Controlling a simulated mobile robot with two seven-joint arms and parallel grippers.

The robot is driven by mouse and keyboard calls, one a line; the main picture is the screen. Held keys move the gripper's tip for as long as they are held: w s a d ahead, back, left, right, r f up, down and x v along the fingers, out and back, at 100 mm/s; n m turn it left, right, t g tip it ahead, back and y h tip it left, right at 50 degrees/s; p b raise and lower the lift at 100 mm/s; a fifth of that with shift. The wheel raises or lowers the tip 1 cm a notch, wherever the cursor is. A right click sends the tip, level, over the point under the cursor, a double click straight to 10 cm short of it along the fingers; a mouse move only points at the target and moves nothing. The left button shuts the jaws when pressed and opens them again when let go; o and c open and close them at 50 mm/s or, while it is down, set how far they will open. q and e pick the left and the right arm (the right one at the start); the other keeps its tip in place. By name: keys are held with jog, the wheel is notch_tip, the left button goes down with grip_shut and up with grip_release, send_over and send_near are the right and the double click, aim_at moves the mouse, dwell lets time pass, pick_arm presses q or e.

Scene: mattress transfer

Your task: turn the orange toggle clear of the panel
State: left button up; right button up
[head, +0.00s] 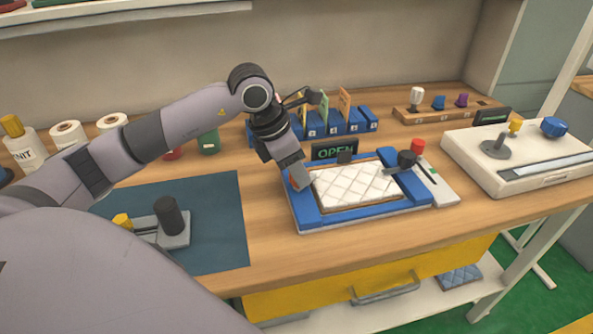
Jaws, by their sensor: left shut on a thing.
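The white quilted panel (352,185) lies flat inside the blue frame (410,208) on the wooden bench. My left gripper (294,181) reaches down from above to the frame's left side and is shut on the orange toggle (293,184). Only a small orange-red part of the toggle shows beside the fingers, so its exact angle is hard to tell. A dark clamp knob (407,159) sits at the panel's right edge, and a small dark block (345,157) at its back edge. My right gripper is not in view.
An "OPEN" display (334,151) stands behind the frame, with a blue slotted rack (345,125) farther back. A red knob (417,146) stands to the right. A white machine (520,155) fills the bench's right side. A dark mat (215,225) holds a small fixture (165,225).

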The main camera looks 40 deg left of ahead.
pick_arm(q)
jog(key=n+y+b, duration=0.1)
jog(key=n, duration=0.2)
jog(key=n+y+b, duration=0.1)
jog(key=n, duration=0.3)
jog(key=shift+d+t+y, duration=0.15)
jog(key=shift+t+y, duration=0.15)
jog(key=shift+t, duration=0.1)
jog(key=shift+n+y+b, duration=0.3)
jog(key=shift+n+b, duration=0.15)
jog(key=shift+n, duration=0.25)
jog(key=shift+r+n+y, duration=0.1)
jog(key=shift+n+y, duration=0.2)
jog(key=shift+n, duration=0.5)
jog(key=o, duration=1)
jog(key=shift+o, duration=0.2)
jog(key=v, duration=0.7)
jog(key=shift+d, duration=0.1)
